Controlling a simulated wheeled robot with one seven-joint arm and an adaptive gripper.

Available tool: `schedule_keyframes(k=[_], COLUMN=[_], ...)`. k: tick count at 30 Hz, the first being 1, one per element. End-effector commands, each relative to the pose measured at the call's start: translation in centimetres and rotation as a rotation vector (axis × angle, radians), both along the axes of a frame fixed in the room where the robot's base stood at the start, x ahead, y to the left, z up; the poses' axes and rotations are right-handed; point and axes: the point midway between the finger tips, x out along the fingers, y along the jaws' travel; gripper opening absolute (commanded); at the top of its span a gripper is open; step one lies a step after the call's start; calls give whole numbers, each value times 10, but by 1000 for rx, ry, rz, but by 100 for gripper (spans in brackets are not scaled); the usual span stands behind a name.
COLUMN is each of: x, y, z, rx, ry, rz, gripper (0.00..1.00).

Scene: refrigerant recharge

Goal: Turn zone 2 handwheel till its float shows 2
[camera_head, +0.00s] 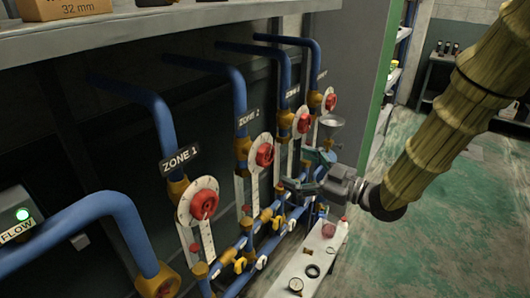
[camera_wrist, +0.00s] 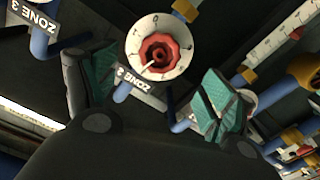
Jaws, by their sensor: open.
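The zone 2 handwheel (camera_head: 265,154) is red on a white dial, below the ZONE 2 plate (camera_head: 249,117). In the wrist view, turned over, a red handwheel (camera_wrist: 160,52) with a pale pointer lies beyond the gap between my green-padded fingertips (camera_wrist: 153,92). Its plate (camera_wrist: 133,78) is upside down and its number is hard to read.
The zone 1 handwheel (camera_head: 204,204) is nearer on the left; the zone 3 handwheel (camera_head: 303,123) is farther back. Blue pipes and yellow valves crowd the lower panel. A pale bench (camera_head: 305,268) with small parts stands below my gripper. Green floor (camera_head: 440,230) is open on the right.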

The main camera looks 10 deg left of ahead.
Motion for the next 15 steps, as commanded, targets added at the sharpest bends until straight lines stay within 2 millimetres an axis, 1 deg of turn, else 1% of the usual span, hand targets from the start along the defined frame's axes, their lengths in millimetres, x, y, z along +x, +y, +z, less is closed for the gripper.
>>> schedule_keyframes(k=[5, 15], x=[7, 28], y=[18, 68], z=[2, 2], rx=[-1, -2], ry=[0, 2], rz=[3, 0], gripper=[83, 83])
